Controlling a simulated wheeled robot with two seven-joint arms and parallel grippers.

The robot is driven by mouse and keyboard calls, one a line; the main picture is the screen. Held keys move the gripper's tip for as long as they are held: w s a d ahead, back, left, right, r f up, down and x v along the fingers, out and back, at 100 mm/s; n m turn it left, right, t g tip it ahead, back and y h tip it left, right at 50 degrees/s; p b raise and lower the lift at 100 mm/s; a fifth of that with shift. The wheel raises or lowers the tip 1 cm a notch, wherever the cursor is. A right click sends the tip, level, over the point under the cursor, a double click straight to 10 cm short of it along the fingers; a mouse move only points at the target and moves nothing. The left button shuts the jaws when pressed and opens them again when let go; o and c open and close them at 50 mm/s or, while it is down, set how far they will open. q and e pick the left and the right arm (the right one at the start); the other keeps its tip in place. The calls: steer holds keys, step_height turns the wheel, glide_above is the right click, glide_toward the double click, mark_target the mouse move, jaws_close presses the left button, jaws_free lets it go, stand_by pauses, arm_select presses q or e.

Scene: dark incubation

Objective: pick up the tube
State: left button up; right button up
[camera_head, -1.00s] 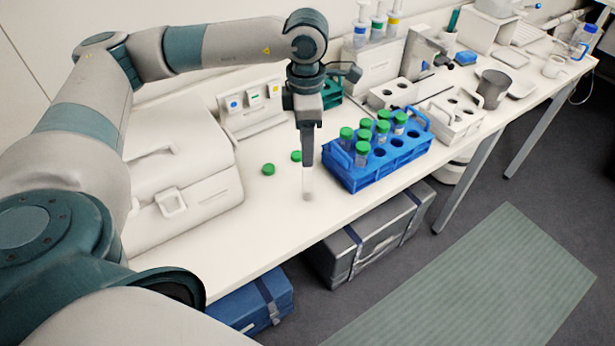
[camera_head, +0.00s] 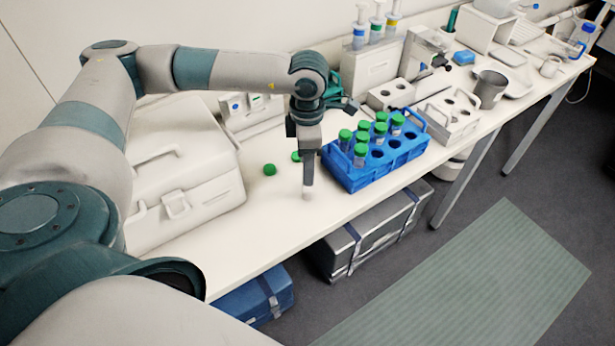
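A pale, clear-looking tube (camera_head: 307,194) appears to stand upright on the white bench, left of the blue rack. Only its lower end shows; no green cap is visible on it. My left gripper (camera_head: 308,184) points straight down over it, with its fingers hiding the tube's upper part. The fingers are seen edge-on, so I cannot tell whether they are open around the tube or shut on it. Several green-capped tubes (camera_head: 361,152) stand in the blue rack (camera_head: 375,180). My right gripper is not in view.
Two loose green caps lie on the bench, one (camera_head: 269,170) left of my gripper and one (camera_head: 296,156) just behind it. A white case (camera_head: 185,185) stands at the left. A white rack (camera_head: 455,125) is beyond the blue one. The bench's front edge is close to the tube.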

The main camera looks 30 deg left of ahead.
arm_select(q)
steer(key=shift+f+p, duration=0.3)
steer(key=shift+f, duration=0.9)
jaws_close()
